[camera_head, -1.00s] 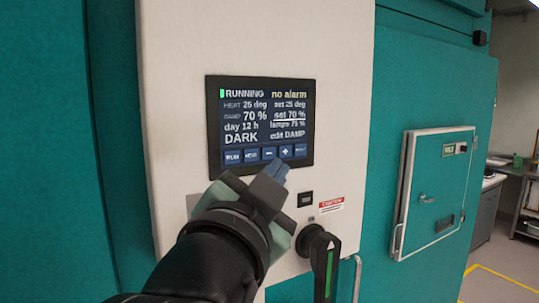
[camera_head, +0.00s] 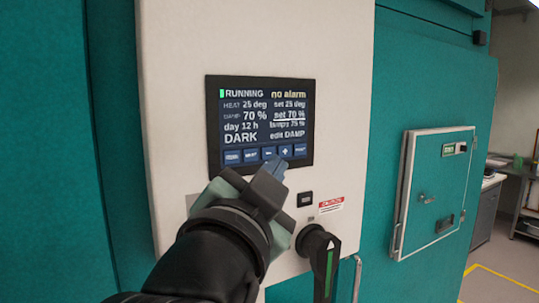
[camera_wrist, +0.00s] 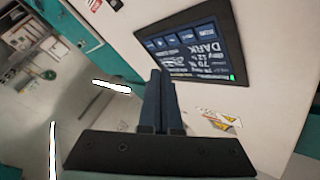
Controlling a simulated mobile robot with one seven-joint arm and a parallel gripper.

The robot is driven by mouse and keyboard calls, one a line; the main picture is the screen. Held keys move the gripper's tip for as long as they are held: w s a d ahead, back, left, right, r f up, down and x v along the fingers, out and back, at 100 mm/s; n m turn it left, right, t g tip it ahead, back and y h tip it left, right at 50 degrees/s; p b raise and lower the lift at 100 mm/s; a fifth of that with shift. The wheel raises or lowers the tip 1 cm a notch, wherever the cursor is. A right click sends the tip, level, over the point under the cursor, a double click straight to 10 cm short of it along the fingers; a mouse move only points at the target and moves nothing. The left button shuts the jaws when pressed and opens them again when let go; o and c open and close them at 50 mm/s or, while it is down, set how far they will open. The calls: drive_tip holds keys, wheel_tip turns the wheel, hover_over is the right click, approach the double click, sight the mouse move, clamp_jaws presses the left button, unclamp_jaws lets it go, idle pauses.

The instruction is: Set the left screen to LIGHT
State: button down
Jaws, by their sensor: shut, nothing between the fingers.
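The screen (camera_head: 261,120) sits on a pale panel and reads RUNNING, no alarm, DAMP 70 %, day 12 h, DARK and edit DAMP. "Set 70 %" is underlined. A row of blue buttons runs along its bottom edge, with minus and plus (camera_head: 285,151) toward the right; some labels are too small to read. My gripper (camera_head: 278,167) is shut and empty, its tips just below the button row near minus and plus. Contact cannot be told. In the wrist view the screen (camera_wrist: 190,50) appears upside down beyond my shut fingertips (camera_wrist: 161,74).
Below the screen are a small black switch (camera_head: 305,199), a red-and-white caution label (camera_head: 331,205) and a black rotary handle (camera_head: 318,255). A smaller chamber door (camera_head: 436,195) stands on the teal wall at right. Open floor (camera_head: 502,265) lies at far right.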

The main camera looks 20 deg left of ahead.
sight(251, 155)
drive_tip(key=shift+s+d+f+m+t+y+b, duration=0.1)
drive_tip(key=shift+s+d+m+t+y, duration=0.35)
drive_tip(key=shift+m, duration=1.7)
drive_tip(key=shift+s+d+f+m+t+y+b, duration=0.1)
drive_tip(key=shift+s+d+m+t+y+b, duration=0.3)
drive_tip(key=shift+m, duration=1.7)
drive_tip(key=shift+s+d+m+t+y+p, duration=0.25)
drive_tip(key=shift+d+m+t, duration=0.4)
drive_tip(key=shift+m, duration=1.5)
drive_tip(key=shift+w+a+p, duration=0.1)
drive_tip(key=shift+w+a, duration=0.8)
drive_tip(key=shift+a, duration=0.25)
drive_tip(key=shift+w+a+p, duration=0.1)
drive_tip(key=shift+w+a, duration=0.8)
drive_tip(key=shift+a, duration=0.25)
drive_tip(key=shift+w+a+p, duration=0.1)
drive_tip(key=shift+w+a, duration=0.8)
drive_tip(key=shift+a, duration=0.25)
drive_tip(key=shift+w+a, duration=0.25)
drive_tip(key=shift+a, duration=0.05)
